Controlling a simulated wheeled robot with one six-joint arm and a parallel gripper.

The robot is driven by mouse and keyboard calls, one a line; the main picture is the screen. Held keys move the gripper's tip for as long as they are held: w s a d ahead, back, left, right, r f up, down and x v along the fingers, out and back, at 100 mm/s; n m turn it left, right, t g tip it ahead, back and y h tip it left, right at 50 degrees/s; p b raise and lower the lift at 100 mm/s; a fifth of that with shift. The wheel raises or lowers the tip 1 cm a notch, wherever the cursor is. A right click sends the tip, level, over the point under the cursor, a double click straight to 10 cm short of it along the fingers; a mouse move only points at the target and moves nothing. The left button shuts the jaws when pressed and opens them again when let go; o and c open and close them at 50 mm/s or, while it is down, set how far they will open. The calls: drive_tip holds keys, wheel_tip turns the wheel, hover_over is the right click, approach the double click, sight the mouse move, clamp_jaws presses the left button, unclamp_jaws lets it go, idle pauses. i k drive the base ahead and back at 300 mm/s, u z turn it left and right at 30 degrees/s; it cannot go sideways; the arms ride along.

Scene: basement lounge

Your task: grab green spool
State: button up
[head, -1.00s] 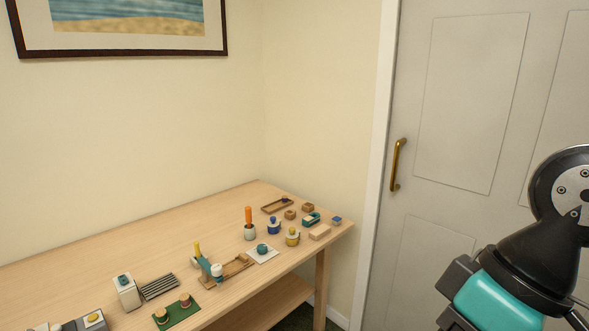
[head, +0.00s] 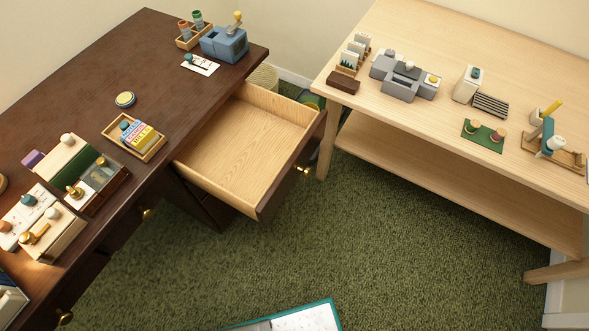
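A small spool with a green top (head: 197,18) stands upright in a small wooden tray (head: 188,43) at the far end of the dark desk. A similar spool with an orange-brown top (head: 184,28) stands beside it on the left. Both are small in the head view, and their lower parts are partly hidden by the tray. My gripper is not in view.
The dark desk (head: 75,85) has an open, empty drawer (head: 238,150) jutting out over green carpet (head: 330,230). A blue-grey device (head: 224,44) stands right of the spool tray. A light wooden table (head: 455,45) with several objects is at right.

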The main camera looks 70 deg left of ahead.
sight(470, 129)
drive_tip(key=u, duration=0.45)
drive_tip(key=k, duration=0.6)
drive_tip(key=u, duration=1)
drive_tip(key=i, duration=1.2)
